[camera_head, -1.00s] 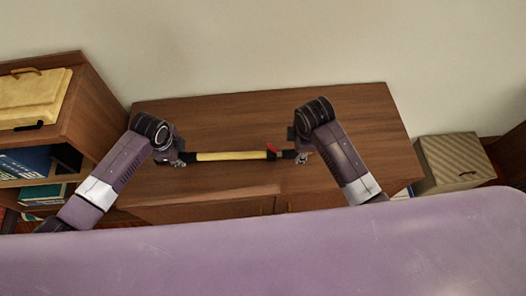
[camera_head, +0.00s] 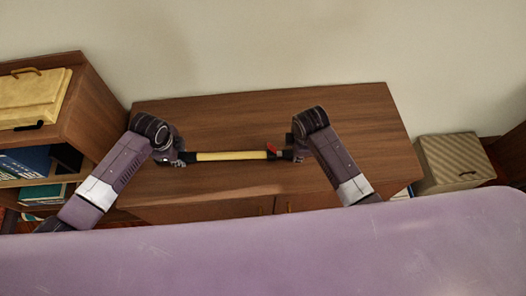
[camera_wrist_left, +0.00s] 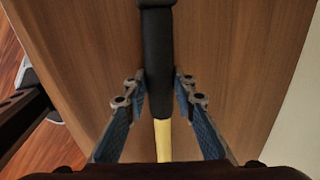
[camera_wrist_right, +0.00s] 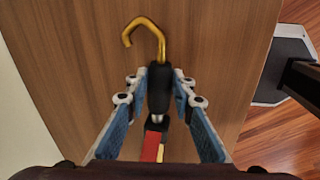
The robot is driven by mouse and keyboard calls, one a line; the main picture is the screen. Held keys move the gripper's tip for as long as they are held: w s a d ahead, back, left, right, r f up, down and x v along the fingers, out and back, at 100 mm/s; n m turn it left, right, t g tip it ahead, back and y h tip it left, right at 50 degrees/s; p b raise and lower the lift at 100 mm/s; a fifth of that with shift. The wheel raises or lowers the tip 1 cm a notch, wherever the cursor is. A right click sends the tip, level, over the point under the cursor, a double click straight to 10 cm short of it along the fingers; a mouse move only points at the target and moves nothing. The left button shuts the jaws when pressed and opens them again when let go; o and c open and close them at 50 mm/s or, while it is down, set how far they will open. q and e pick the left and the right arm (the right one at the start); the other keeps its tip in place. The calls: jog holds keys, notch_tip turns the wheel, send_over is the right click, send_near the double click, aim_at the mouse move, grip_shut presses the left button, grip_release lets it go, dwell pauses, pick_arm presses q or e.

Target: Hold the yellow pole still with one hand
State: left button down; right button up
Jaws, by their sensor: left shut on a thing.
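The yellow pole (camera_head: 232,156) lies level, left to right, at the brown cabinet top. It has black end grips and a red part (camera_head: 272,152) near its right end. A yellow hook (camera_wrist_right: 150,32) shows beyond the right grip in the right wrist view. My left gripper (camera_head: 178,158) is shut on the black left grip (camera_wrist_left: 158,70), seen between its fingers in the left wrist view. My right gripper (camera_head: 298,154) has its fingers on both sides of the black right grip (camera_wrist_right: 160,85). Whether these fingers press on it is unclear.
The cabinet top (camera_head: 240,112) is otherwise bare. A shelf unit (camera_head: 100,90) with books and a yellow box (camera_head: 32,98) stands at the left. A striped box (camera_head: 455,162) stands right of the cabinet. A wall rises behind.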

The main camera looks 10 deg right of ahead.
grip_shut()
jog(key=shift+d, duration=0.1)
jog(key=shift+s+d, duration=0.2)
jog(key=shift+d, duration=2.95)
jog(key=shift+s+d, duration=0.15)
jog(key=shift+d, duration=2.95)
jog(key=shift+s+d, duration=0.2)
jog(key=shift+d, duration=2.95)
jog(key=o, duration=0.8)
grip_release()
jog(key=shift+a, duration=0.15)
jog(key=shift+r, duration=0.1)
notch_tip(320, 180, up, 12)
jog(key=s, duration=0.2)
jog(key=shift+s+f, duration=0.2)
